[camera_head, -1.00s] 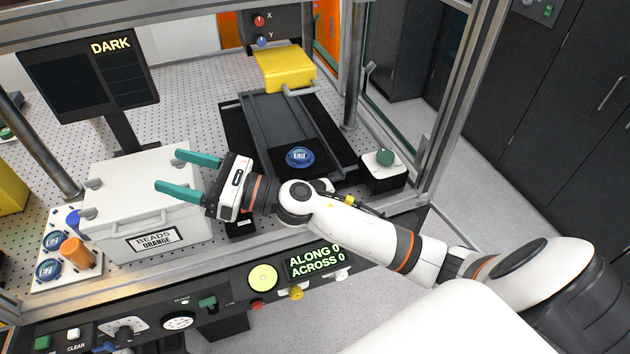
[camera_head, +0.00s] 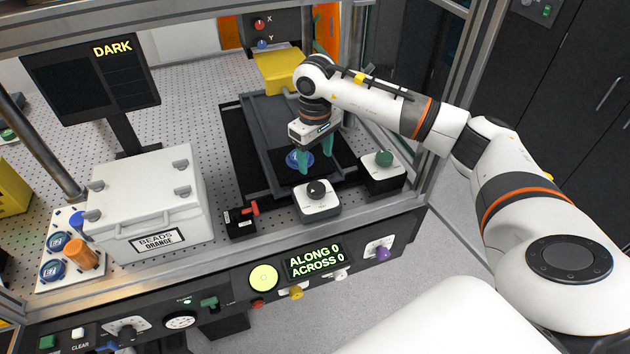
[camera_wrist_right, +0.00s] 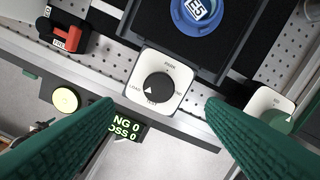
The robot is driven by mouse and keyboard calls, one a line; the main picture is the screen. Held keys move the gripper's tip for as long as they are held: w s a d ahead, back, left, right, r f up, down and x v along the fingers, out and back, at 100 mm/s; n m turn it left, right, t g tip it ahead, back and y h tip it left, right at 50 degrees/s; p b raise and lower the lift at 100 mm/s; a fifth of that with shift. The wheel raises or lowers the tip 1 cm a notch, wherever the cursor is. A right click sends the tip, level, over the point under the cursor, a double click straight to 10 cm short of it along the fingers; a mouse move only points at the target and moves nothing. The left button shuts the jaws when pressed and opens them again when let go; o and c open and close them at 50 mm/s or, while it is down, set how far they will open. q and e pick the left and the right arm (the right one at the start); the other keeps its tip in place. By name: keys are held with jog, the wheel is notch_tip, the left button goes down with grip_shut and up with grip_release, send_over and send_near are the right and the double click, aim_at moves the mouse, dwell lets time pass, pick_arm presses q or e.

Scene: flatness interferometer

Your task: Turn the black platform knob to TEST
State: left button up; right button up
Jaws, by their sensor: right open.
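The black platform knob (camera_head: 317,189) sits on a white square block at the front of the bench. In the right wrist view the black knob (camera_wrist_right: 159,87) has a white pointer mark on its lower left, toward LOAD. The dial lettering is small; TEST appears at the bottom. My right gripper (camera_head: 316,160) points down with teal fingers, above and behind the knob in the head view. It is open and empty; in the wrist view its fingers (camera_wrist_right: 160,107) stand apart on either side of the knob, not touching it. My left gripper is out of view.
A green knob (camera_head: 384,158) on a white block stands to the right. A black box with a red switch (camera_head: 241,218) is to the left. A blue-ringed disc (camera_head: 293,159) lies on the dark platform behind. The white beads case (camera_head: 146,200) is further left.

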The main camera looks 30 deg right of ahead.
aim_at(315, 187)
notch_tip(315, 187, down, 9)
jog(key=p, duration=0.4)
jog(key=shift+f, duration=0.5)
